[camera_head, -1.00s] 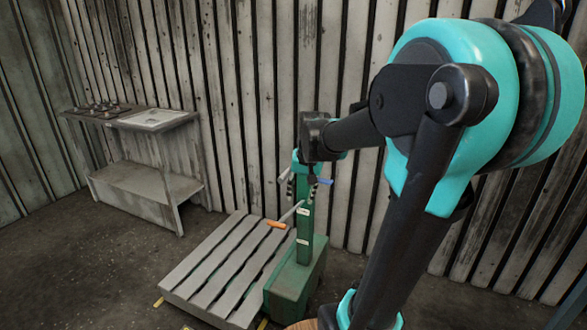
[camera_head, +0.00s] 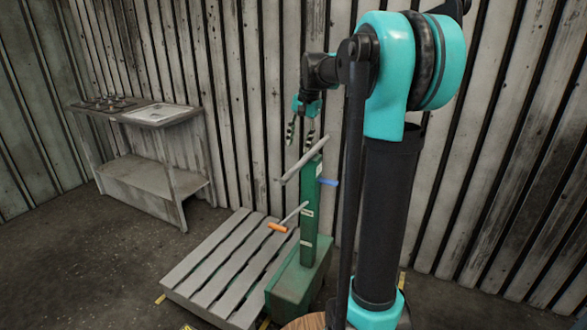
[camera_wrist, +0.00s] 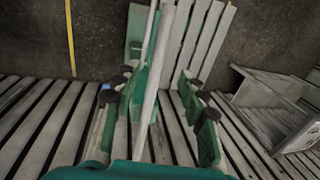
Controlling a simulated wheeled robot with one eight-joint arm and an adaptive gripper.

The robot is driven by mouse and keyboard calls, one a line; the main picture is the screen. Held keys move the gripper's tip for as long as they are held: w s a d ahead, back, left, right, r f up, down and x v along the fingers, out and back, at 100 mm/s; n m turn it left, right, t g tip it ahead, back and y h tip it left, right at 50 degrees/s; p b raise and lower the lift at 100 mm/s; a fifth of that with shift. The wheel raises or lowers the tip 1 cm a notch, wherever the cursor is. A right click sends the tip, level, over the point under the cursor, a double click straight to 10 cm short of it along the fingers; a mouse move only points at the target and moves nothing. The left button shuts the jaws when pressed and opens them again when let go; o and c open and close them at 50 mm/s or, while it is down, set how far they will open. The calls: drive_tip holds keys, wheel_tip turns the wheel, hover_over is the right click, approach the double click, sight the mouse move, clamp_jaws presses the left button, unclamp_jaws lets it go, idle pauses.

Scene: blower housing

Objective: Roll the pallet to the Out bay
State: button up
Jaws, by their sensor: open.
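A pale bar handle (camera_head: 302,160) sits across the column's top. An orange-tipped lever (camera_head: 279,227) and a blue-tipped lever (camera_head: 328,182) stick out of the column. My gripper (camera_head: 300,138) is open above and behind the bar. In the wrist view, the bar (camera_wrist: 152,90) runs between the spread fingers of my gripper (camera_wrist: 158,105), and the pallet (camera_wrist: 208,38) shows beyond. I cannot tell whether the fingers touch the bar.
A grey metal bench (camera_head: 150,150) with small items on top stands at the left by the plank wall (camera_head: 245,110). Yellow floor marks (camera_head: 160,299) lie near the pallet. A wooden round top (camera_head: 303,323) is at the bottom edge. Floor left of the pallet is clear.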

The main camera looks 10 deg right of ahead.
sight(293, 169)
drive_tip(key=f, duration=0.3)
drive_tip(key=a+f, duration=0.1)
drive_tip(key=f, duration=0.3)
drive_tip(key=w+f, duration=0.1)
drive_tip(key=f, duration=0.2)
drive_tip(key=shift+w+a+f, duration=0.1)
drive_tip(key=shift+a+f, duration=0.25)
drive_tip(key=shift+a, duration=0.05)
clamp_jaws()
